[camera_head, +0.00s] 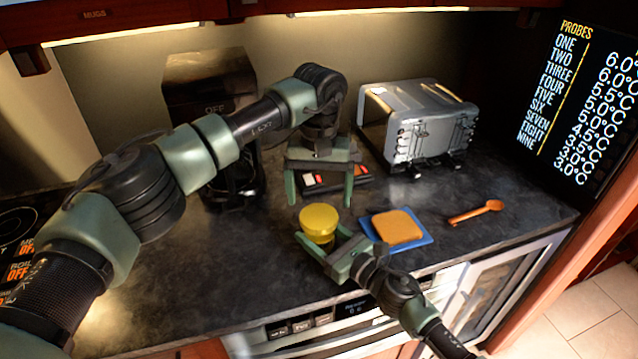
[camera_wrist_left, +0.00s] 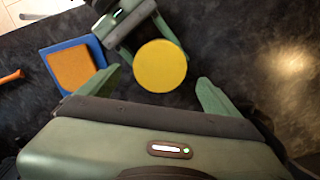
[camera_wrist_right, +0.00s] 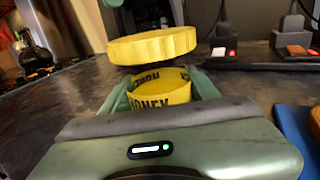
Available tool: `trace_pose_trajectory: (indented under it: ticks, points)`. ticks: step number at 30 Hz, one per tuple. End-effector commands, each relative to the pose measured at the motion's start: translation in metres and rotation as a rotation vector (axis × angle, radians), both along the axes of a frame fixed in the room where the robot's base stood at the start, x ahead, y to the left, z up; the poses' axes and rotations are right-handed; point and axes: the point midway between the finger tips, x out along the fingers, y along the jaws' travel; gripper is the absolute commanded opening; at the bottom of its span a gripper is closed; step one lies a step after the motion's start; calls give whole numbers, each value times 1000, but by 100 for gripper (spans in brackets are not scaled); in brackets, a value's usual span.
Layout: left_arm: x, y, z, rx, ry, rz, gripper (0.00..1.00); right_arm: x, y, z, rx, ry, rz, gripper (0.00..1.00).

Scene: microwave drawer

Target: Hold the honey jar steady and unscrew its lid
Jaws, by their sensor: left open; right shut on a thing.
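The honey jar (camera_wrist_right: 160,90) is a yellow-labelled jar standing on the dark counter, seen in the right wrist view. Its wide round yellow lid (camera_head: 319,218) sits on top, overhanging it; whether it is loose I cannot tell. The lid also shows from above in the left wrist view (camera_wrist_left: 160,66). My right gripper (camera_head: 321,240) is shut on the jar body, below the lid, from the front right. My left gripper (camera_head: 320,203) is open, pointing down above the lid, with a finger towards each side and not touching it. The lid hides most of the jar from above.
A blue board (camera_head: 420,240) with an orange slab (camera_head: 397,226) lies right of the jar. An orange spoon (camera_head: 476,211) lies farther right. A toaster (camera_head: 420,122) stands behind, and a dark coffee machine (camera_head: 212,90) back left. The front-left counter is clear.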

Motion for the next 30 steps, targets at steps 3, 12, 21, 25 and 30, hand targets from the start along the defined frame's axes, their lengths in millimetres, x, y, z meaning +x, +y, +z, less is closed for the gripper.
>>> trace_pose_trajectory:
  ticks: [3, 12, 21, 25, 30]
  points:
    - [0, 0, -21, 0, 2, 1, 93, 0, 0, 0, 0, 0, 0, 0]
    - [0, 0, -49, 0, 0, 2, 93, 0, 0, 0, 0, 0, 0, 0]
    - [0, 0, -50, 0, 0, 2, 90, 0, 0, 0, 0, 0, 0, 0]
    - [0, 0, -50, 0, 0, 2, 54, 0, 0, 0, 0, 0, 0, 0]
    - [0, 0, -50, 0, 0, 5, 22, 0, 0, 0, 0, 0, 0, 0]
